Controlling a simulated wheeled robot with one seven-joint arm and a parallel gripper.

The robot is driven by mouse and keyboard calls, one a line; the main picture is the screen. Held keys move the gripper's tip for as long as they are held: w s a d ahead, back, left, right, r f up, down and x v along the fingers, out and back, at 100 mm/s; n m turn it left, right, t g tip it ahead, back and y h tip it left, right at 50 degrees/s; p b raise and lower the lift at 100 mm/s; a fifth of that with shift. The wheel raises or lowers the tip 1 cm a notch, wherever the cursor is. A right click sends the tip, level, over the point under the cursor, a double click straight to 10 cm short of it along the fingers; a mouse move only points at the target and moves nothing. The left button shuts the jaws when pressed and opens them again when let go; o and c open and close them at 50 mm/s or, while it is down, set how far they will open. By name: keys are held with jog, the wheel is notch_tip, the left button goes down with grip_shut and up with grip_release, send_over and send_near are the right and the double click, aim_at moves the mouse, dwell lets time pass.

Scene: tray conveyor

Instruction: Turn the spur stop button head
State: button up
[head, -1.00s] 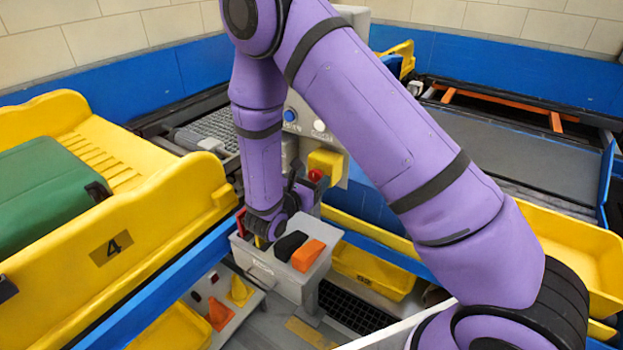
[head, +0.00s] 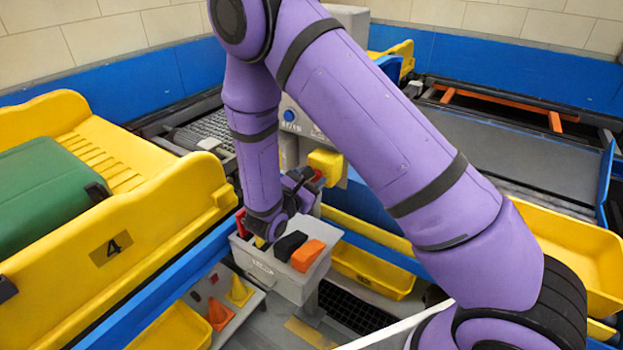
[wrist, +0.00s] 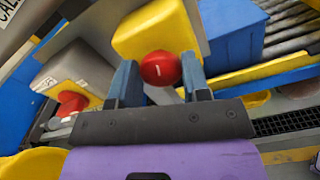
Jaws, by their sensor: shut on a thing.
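The red spur stop button head (wrist: 160,68) is a round knob with a short white mark, standing out from a yellow box (wrist: 158,28). My gripper (wrist: 159,72) has one blue-grey finger on each side of the head and is shut on it. In the head view the yellow box (head: 325,163) is on the grey post. There my gripper (head: 312,181) hides most of the red head.
A second red button (wrist: 72,102) sits on a grey box at left in the wrist view. A yellow tray (head: 375,272) lies to the right. A yellow chute with a green case (head: 45,200) stands left.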

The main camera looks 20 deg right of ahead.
jog(key=shift+m, duration=1.9)
jog(key=o, duration=0.9)
jog(key=v, duration=1)
jog(key=shift+s+a, duration=0.25)
jog(key=shift+a, duration=0.05)
